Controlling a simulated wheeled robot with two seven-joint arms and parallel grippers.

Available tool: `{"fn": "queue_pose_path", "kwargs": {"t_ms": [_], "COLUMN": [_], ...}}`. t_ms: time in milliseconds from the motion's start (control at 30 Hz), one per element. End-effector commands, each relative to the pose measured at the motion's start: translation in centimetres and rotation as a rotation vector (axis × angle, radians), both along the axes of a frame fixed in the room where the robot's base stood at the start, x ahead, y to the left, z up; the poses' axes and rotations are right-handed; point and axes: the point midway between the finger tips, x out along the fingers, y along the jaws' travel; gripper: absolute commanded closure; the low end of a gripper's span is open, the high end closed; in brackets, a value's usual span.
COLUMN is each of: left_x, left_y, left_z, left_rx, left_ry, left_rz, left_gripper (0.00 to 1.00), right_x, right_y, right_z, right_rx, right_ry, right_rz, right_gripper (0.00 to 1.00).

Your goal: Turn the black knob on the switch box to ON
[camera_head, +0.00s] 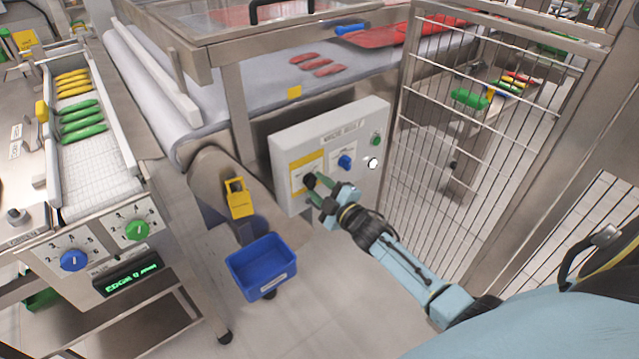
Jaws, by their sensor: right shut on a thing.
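The light grey switch box (297,143) stands in the middle, below the conveyor. On its front are a yellow plate (307,166), a blue knob (345,162), a white button (373,163) and a green button (376,140). My right gripper (314,188) comes in from the lower right and is shut on the black knob (309,180) at the yellow plate. The fingers cover most of the knob, so I cannot tell which way it points. The plate's lettering is too small to read. My left gripper is not in view.
A wire mesh fence (465,150) stands close to the right of the box. A blue bin (262,266) is at the lower left, below a yellow tag (238,197). A machine with a blue dial (74,261) and a green dial (137,230) stands left.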

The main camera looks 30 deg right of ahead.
Motion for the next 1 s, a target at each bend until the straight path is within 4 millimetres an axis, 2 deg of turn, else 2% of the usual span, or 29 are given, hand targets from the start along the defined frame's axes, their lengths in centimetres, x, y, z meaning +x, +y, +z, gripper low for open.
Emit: {"fn": "queue_pose_path", "kwargs": {"t_ms": [400, 1000], "left_x": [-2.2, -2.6], "left_y": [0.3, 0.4], "left_z": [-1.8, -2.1], "left_rx": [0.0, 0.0], "left_ry": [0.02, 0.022], "left_rz": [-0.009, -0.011], "left_gripper": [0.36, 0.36], "right_x": [0.0, 0.0], "right_y": [0.0, 0.1], "right_z": [0.0, -0.1], "right_rx": [0.205, 0.241], "right_ry": [0.017, 0.02], "right_rz": [0.001, 0.001], "right_gripper": [0.86, 0.86]}}
